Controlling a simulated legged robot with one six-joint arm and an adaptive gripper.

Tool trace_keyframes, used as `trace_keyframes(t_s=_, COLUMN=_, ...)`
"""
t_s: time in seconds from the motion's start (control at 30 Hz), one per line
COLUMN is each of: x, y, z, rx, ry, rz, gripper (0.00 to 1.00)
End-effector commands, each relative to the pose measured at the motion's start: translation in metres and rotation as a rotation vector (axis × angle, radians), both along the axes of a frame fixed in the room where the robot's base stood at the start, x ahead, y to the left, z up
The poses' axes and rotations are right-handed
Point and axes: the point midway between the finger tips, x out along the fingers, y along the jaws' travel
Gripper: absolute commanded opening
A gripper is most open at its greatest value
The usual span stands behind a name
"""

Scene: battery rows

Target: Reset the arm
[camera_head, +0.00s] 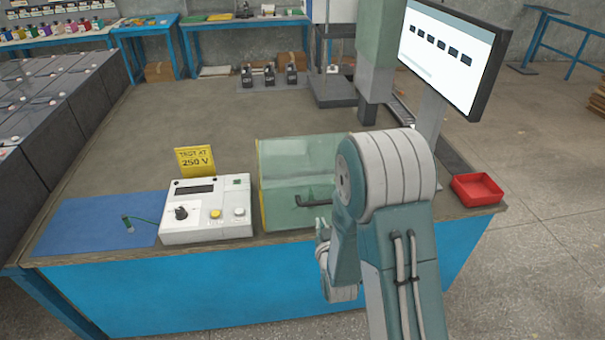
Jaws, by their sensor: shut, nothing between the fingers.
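My arm rises from the lower right of the view and folds down in front of the bench. My gripper (321,226) shows only in part at the left side of the arm, near the bench's front edge. Its fingers are shut with nothing between them. It sits close in front of a green see-through box (285,170) with a dark handle (312,202). I cannot tell whether the gripper touches the box. My arm hides the right part of the box.
The bench (130,135) holds a white tester (205,222), a yellow "250 V" sign (195,161), a blue mat (90,222) and a red tray (477,189). A monitor (450,55) stands at right. Dark battery rows (60,90) are at left. The bench's middle is clear.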

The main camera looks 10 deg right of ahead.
Motion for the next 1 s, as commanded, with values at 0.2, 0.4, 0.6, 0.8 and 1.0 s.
trace_keyframes(t_s=0.2, x=0.002, y=0.0, z=0.011, rx=0.002, ry=0.019, rz=0.001, gripper=0.0)
trace_keyframes(t_s=0.4, x=0.001, y=-0.002, z=0.05, rx=0.008, ry=0.141, rz=0.002, gripper=0.0)
trace_keyframes(t_s=0.6, x=-0.017, y=-0.003, z=0.091, rx=0.013, ry=0.284, rz=0.006, gripper=0.0)
trace_keyframes(t_s=0.8, x=-0.052, y=-0.005, z=0.128, rx=0.013, ry=0.427, rz=0.007, gripper=0.0)
trace_keyframes(t_s=1.0, x=-0.103, y=-0.008, z=0.161, rx=0.011, ry=0.572, rz=0.008, gripper=0.0)
